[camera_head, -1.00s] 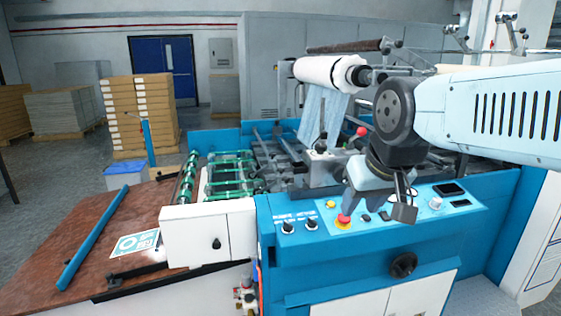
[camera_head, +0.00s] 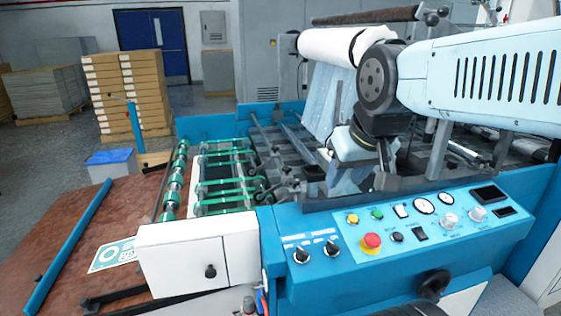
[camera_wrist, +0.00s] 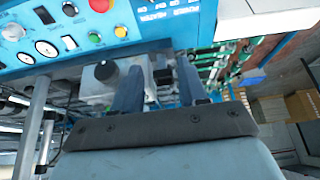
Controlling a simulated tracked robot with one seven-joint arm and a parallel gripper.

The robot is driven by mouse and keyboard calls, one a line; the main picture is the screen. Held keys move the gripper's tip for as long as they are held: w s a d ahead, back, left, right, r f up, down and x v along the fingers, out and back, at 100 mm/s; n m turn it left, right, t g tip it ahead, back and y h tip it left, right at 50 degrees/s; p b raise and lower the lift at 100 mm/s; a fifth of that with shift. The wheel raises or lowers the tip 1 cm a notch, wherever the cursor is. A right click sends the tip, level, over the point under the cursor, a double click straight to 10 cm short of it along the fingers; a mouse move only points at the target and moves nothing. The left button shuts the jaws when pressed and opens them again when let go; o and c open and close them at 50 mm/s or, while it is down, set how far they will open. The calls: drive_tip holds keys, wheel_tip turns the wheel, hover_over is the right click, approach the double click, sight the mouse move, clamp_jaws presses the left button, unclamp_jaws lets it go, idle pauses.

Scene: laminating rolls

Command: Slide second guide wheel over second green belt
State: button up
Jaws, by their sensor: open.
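Several green belts (camera_head: 226,184) run across a dark gap in the machine's left part. Green-and-silver rollers (camera_head: 172,182) stand at their left end. Small dark parts (camera_head: 262,188) sit at their right end; I cannot tell which is the second guide wheel. The belts also show at the upper right in the wrist view (camera_wrist: 232,52). My gripper (camera_head: 384,178) hangs above the machine behind the control panel, right of the belts and apart from them. In the wrist view my gripper (camera_wrist: 158,74) has its two fingers spread with nothing held between them.
The blue control panel (camera_head: 400,230) with knobs and a red button lies in front of my gripper. A white film roll (camera_head: 330,46) hangs behind my arm. A brown table (camera_head: 60,240) with a blue bar (camera_head: 68,246) lies left. Stacked boxes (camera_head: 130,90) stand behind.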

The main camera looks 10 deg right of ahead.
drive_tip(key=shift+o, duration=1.3)
drive_tip(key=shift+w+r, duration=0.3)
drive_tip(key=shift+w, duration=0.15)
drive_tip(key=w+r+n+g, duration=0.1)
drive_tip(key=w+r+n, duration=0.15)
drive_tip(key=w, duration=0.55)
drive_tip(key=n+g, duration=0.5)
drive_tip(key=n, duration=0.2)
hover_over(287, 167)
wheel_tip(287, 167, down, 7)
drive_tip(key=shift+m, duration=0.25)
wheel_tip(287, 167, down, 13)
drive_tip(key=shift+w+f, duration=0.1)
drive_tip(key=shift+f, duration=0.05)
clamp_jaws()
